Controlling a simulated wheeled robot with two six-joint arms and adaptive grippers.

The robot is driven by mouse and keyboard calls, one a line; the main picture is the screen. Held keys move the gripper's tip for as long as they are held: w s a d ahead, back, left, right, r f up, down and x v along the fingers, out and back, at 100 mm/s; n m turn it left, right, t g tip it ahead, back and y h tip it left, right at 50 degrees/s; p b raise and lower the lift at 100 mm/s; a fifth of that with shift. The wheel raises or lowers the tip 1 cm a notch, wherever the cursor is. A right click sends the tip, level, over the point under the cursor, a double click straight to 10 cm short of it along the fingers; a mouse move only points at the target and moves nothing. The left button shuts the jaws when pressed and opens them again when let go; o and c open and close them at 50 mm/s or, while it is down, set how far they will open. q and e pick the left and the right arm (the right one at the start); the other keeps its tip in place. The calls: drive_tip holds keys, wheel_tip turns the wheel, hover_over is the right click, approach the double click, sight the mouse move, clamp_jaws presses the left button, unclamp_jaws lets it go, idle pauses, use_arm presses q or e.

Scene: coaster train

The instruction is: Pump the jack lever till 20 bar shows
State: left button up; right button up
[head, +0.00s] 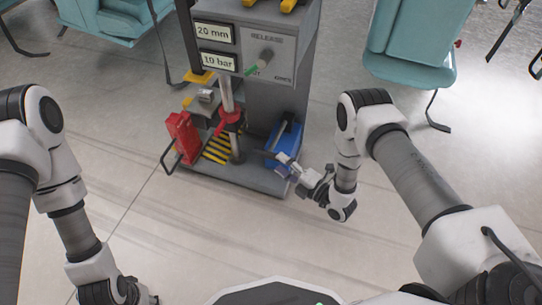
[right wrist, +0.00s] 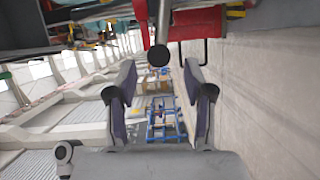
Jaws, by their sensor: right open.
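The jack stand (head: 265,95) is a grey cabinet with two displays. The upper display (head: 213,34) reads 20 mm and the lower display (head: 219,62) reads 10 bar. My right gripper (head: 283,161) is open at the right of the stand's base, close to a blue part (head: 287,136). In the right wrist view a round black knob (right wrist: 158,55), apparently the lever's end, lies ahead between the open fingertips (right wrist: 160,72). I see no finger contact with it. My left gripper (head: 130,292) is at the bottom left, mostly hidden.
A release panel (head: 279,64) with a green-tipped handle is on the cabinet. A metal post with a red collar (head: 230,117) rises from the base. A red box (head: 183,136) stands left of it. Teal seats (head: 412,50) stand behind. The floor in front is clear.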

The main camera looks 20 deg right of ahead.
drive_tip(key=v, duration=0.5)
drive_tip(key=shift+s+d, duration=0.2)
drive_tip(key=shift+s, duration=0.05)
idle(2.5)
